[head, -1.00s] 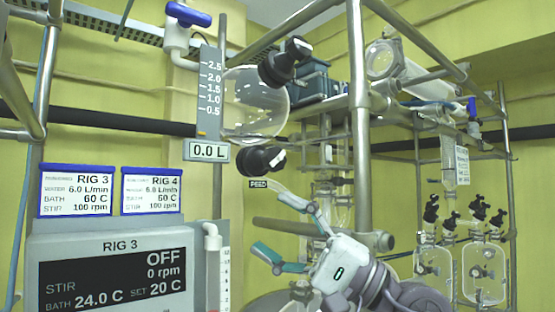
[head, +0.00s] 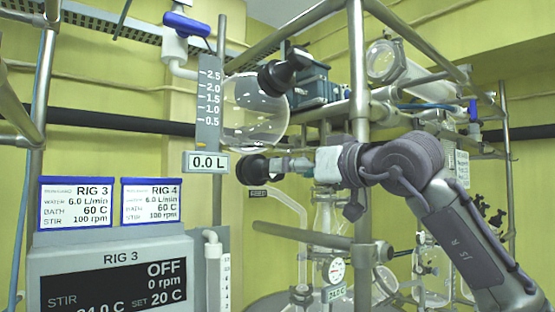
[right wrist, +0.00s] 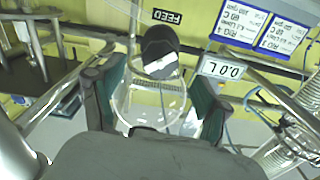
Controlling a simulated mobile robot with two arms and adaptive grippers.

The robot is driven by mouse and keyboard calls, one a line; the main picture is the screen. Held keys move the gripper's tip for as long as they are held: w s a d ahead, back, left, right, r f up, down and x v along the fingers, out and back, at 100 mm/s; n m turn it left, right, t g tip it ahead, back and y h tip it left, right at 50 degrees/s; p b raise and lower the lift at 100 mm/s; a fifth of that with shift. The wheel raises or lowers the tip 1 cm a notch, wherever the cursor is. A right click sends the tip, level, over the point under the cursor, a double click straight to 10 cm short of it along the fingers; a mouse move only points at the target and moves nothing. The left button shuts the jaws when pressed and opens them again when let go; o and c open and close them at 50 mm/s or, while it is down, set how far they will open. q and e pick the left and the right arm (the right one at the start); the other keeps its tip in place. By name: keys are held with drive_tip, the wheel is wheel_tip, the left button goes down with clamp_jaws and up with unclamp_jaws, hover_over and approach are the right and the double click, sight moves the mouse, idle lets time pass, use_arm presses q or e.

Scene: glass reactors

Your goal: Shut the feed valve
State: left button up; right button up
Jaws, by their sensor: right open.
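The feed valve (head: 252,169) is a black knob under the round glass vessel, with a FEED label (head: 258,192) below it. It also shows in the right wrist view (right wrist: 159,50), ahead of and between my fingers, with the FEED label (right wrist: 167,17) above it. My right gripper (head: 283,166) comes in from the right, level with the knob and close to it. In the wrist view, my right gripper (right wrist: 158,85) is open, with a finger on each side and nothing held. I cannot tell whether the fingers touch the knob. My left gripper is not in view.
The round glass vessel (head: 254,112) and another black knob (head: 278,75) are just above. A display (head: 207,162) reads 0.0 L. A metal post (head: 359,90) stands beside my right arm. The RIG 3 panel (head: 120,245) is at the lower left.

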drive_tip(key=p+x, duration=0.2)
drive_tip(key=x, duration=0.3)
drive_tip(key=shift+w+a, duration=0.15)
drive_tip(key=shift+w, duration=0.05)
drive_tip(key=c, duration=1.2)
drive_tip(key=shift+o, duration=0.2)
drive_tip(key=shift+m, duration=0.3)
